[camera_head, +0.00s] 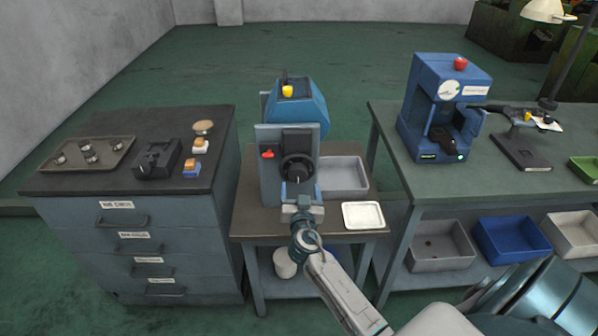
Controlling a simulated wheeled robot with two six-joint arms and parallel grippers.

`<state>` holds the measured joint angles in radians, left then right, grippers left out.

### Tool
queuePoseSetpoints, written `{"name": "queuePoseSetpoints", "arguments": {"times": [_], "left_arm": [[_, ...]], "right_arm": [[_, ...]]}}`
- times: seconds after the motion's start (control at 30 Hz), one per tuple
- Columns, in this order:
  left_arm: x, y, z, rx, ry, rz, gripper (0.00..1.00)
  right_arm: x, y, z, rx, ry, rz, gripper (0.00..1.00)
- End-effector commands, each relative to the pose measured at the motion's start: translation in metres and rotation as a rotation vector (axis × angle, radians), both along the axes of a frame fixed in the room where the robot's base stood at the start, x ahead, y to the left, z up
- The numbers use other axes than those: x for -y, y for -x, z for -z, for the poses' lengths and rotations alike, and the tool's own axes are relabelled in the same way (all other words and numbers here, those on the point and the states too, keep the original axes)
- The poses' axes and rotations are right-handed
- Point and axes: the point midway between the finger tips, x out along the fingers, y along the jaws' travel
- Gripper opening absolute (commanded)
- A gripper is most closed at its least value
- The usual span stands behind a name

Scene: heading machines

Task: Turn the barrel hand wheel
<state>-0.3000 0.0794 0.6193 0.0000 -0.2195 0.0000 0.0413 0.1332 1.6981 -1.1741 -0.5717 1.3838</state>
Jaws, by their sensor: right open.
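The barrel hand wheel (297,166) is a dark round wheel on the front of a blue and grey machine (272,152) on the middle stand. My right gripper (299,192) is open, just in front of the wheel and at its lower edge in the picture. The gripper hides part of the wheel's lower side, and I cannot tell whether the jaws touch it. My left gripper is not in view.
A red knob (267,154) sits left of the wheel. A grey bin (343,174) and a white tray (363,215) are to the right on the stand. A drawer cabinet (140,240) stands left, and a green bench (395,125) with a blue press (440,105) stands right.

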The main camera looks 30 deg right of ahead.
Motion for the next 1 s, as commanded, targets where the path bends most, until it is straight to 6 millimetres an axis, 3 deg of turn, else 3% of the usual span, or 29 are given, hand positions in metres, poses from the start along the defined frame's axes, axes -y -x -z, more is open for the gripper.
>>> {"name": "queuePoseSetpoints", "arguments": {"times": [0.2,0.4,0.83,1.0], "left_arm": [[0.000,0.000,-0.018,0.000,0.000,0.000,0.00],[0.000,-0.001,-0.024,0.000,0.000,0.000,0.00],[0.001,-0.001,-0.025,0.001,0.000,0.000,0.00],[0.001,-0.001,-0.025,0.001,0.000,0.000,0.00]], "right_arm": [[0.021,-0.037,-0.004,-0.001,0.002,0.000,0.76],[0.034,-0.058,-0.001,-0.001,0.000,-0.001,0.76],[0.038,-0.066,0.001,-0.002,-0.001,-0.001,0.76],[0.038,-0.066,0.001,-0.002,-0.001,-0.001,0.42]]}}
